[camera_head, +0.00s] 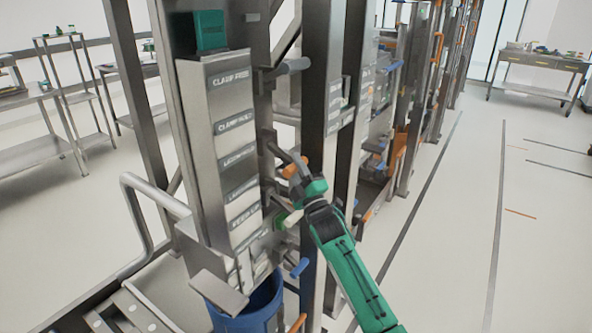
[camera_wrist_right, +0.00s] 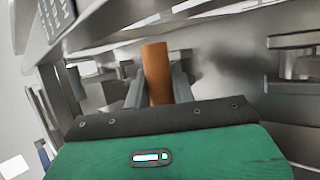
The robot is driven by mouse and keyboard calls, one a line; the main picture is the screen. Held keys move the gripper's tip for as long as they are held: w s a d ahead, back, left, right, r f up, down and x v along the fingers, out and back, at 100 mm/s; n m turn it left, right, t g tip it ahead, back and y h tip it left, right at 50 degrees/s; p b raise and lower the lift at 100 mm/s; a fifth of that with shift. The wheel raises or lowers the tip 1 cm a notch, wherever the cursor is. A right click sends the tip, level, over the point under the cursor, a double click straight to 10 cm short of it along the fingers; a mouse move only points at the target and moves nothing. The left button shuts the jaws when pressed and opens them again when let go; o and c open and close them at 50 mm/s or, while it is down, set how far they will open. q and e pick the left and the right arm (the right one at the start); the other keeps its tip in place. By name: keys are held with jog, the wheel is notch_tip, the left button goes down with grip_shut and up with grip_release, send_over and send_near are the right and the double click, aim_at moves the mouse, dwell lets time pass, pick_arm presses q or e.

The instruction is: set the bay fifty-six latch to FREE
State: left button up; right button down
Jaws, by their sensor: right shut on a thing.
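My right gripper (camera_head: 303,174) reaches in from the lower right and is shut on an orange handle (camera_head: 290,168) at the side of the steel panel. In the right wrist view the orange handle (camera_wrist_right: 155,70) stands between the two grey fingers, which press on both sides of it. A grey bent lever (camera_head: 270,143) shows just beside the gripper. I cannot read a bay number, nor tell the latch's setting. My left gripper is not in view.
A blue bin (camera_head: 255,308) stands below the panel. Steel posts (camera_head: 322,100) rise close to my right arm. A grey handle (camera_head: 290,66) and a blue-tipped one (camera_head: 300,268) stick out nearby. The floor on the right is open.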

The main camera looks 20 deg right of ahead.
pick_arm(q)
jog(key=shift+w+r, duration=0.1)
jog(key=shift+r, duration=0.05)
pick_arm(e)
jog(key=shift+f, duration=0.1)
jog(key=c, duration=1.2)
grip_release()
jog(key=shift+o, duration=0.2)
jog(key=shift+s+f, duration=0.25)
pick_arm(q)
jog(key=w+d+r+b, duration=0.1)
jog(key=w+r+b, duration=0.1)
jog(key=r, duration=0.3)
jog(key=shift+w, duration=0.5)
pick_arm(e)
jog(key=v, duration=1.3)
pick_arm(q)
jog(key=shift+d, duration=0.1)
pick_arm(e)
jog(key=shift+d, duration=0.1)
